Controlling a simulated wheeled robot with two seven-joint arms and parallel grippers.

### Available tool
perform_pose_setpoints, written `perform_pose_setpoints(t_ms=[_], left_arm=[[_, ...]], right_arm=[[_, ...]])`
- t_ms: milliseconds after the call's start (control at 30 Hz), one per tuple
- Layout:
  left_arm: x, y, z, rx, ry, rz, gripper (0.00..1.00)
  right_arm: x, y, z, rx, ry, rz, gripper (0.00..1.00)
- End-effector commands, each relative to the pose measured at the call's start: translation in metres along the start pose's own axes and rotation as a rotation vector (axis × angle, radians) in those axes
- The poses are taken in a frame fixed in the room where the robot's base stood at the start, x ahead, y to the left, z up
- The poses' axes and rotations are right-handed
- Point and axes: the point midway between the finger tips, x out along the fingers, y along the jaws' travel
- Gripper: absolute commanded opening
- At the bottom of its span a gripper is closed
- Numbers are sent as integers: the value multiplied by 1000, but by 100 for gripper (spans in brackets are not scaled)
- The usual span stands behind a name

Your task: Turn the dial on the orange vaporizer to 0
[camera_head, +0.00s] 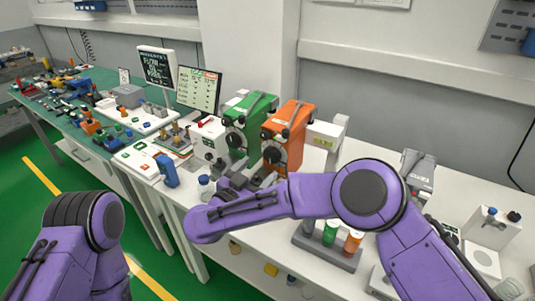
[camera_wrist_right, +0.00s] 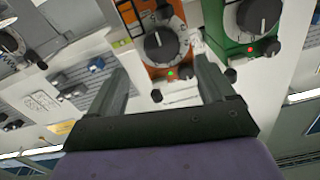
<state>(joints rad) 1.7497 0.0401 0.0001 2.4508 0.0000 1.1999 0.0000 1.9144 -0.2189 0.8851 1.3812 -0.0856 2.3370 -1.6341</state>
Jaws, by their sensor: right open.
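The orange vaporizer (camera_head: 287,128) stands on the white bench beside the green vaporizer (camera_head: 247,120). I cannot read the dial's setting. My right gripper (camera_wrist_right: 162,72) is open and empty, its two fingers apart on either side of the lower front of the orange vaporizer, short of the dial in the picture. In the head view my right forearm partly hides the gripper. My left arm is at lower left; its gripper is out of view.
The green vaporizer, with a red light, is close beside the orange one. Monitors (camera_head: 156,66) stand to the left. A rack of coloured bottles (camera_head: 327,249) is at the front right. A blue-capped bottle (camera_head: 206,187) stands near my right wrist.

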Motion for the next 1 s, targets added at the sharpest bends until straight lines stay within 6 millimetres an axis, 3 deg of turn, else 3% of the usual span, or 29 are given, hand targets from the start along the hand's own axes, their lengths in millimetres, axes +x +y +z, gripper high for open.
perform_pose_setpoints(t_ms=[100,267,600,800,1000], left_arm=[[-14,-1,-6,0,0,0,42],[-20,-2,-9,0,1,1,42],[-21,-2,-9,0,1,0,42],[-21,-2,-9,0,1,1,42],[-19,-2,-8,0,1,0,42]], right_arm=[[26,0,-3,-1,-4,3,82],[51,0,-2,0,-2,1,82],[60,1,0,0,1,0,82],[60,1,0,0,1,1,26],[60,1,0,8,1,1,26]])
